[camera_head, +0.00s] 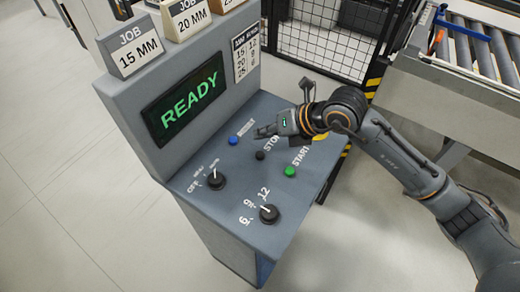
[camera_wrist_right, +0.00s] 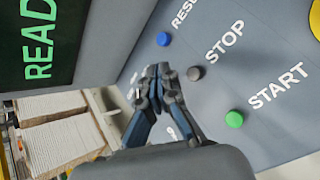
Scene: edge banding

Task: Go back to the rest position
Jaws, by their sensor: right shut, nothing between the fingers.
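My right gripper (camera_head: 265,131) is above the sloped control panel of a grey console (camera_head: 226,112), close to the blue button (camera_head: 233,140). In the right wrist view its fingers (camera_wrist_right: 160,72) are together and empty, with the blue button (camera_wrist_right: 163,39), the dark stop button (camera_wrist_right: 195,73) and the green start button (camera_wrist_right: 234,119) beyond and to the right. I cannot tell from these frames how high the fingers are above the panel. My left gripper is not in view.
The console screen (camera_head: 182,96) reads READY in green. Two black knobs (camera_head: 216,180) (camera_head: 268,213) sit on the panel's front part. A mesh fence (camera_head: 325,45) and a roller conveyor (camera_head: 480,45) stand behind. Open floor (camera_head: 70,190) lies to the left.

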